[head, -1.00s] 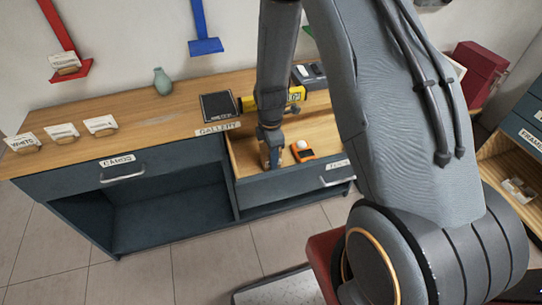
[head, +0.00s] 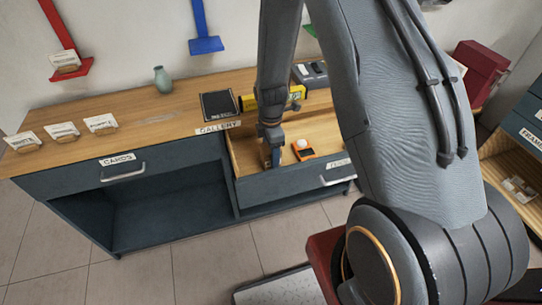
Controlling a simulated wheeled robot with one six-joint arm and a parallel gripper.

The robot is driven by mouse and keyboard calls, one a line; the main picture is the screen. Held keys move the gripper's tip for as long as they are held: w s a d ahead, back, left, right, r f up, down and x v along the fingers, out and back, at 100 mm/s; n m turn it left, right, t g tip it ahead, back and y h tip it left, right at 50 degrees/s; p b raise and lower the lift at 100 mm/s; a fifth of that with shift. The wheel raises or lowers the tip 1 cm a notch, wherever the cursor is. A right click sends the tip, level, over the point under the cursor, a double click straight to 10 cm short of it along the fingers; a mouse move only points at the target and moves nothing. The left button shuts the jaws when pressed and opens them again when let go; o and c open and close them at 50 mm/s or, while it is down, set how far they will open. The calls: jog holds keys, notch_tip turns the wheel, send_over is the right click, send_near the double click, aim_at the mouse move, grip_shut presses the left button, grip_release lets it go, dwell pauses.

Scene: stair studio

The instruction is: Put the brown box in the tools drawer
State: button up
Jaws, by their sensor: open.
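The tools drawer (head: 300,184) is pulled open on the right of the dark cabinet. The label on its front is partly hidden by my arm. My gripper (head: 272,158) points down into the left part of this drawer, with its jaws open. A small brown shape (head: 267,156) shows at the fingertips; it may be the brown box, but the fingers hide most of it, and I cannot tell whether they touch it. An orange device with a white ball (head: 303,149) lies in the drawer just right of my gripper.
A green vase (head: 163,80) and card holders (head: 62,131) stand further left. The closed cards drawer (head: 80,178) is on the left. A red box (head: 478,72) stands at right.

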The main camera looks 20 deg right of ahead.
notch_tip(320, 180, up, 11)
jog(key=shift+r+b, duration=0.1)
jog(key=shift+b, duration=0.75)
jog(key=s+r+m, duration=0.5)
jog(key=s+m, duration=0.4)
jog(key=s+r+m, duration=0.5)
jog(key=s+m, duration=0.3)
jog(key=m, duration=0.1)
jog(key=shift+s, duration=0.35)
jog(key=shift+r, duration=0.1)
